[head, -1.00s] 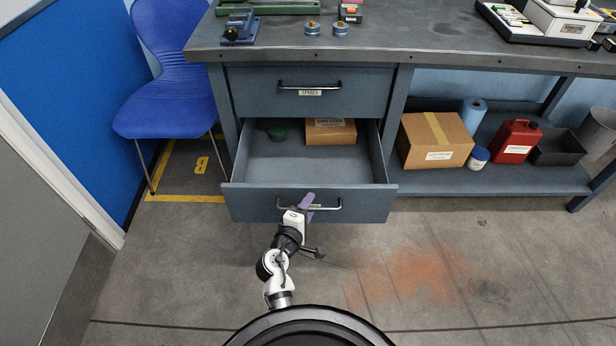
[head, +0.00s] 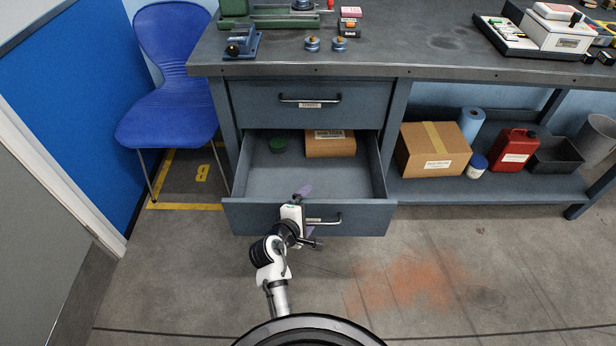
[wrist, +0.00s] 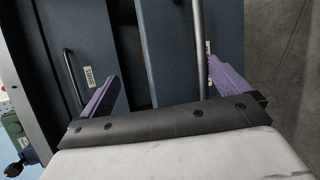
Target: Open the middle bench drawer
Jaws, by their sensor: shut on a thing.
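The bench drawer (head: 345,220) below the top drawer stands pulled well out in the head view, and its inside shows. Its bar handle (head: 330,219) is on the front face, partly covered by my gripper (head: 304,207). In the wrist view the handle bar (wrist: 200,45) runs between the purple fingers of my gripper (wrist: 166,90), close to the right finger. A green round item (head: 278,145) and a cardboard box (head: 330,145) lie at the back of the drawer.
The top drawer (head: 260,98) is shut. A blue chair (head: 170,75) stands at left. A cardboard box (head: 415,165), a red can (head: 512,150) and a black bin (head: 556,157) sit on the shelf at right. The floor (head: 470,270) in front is clear.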

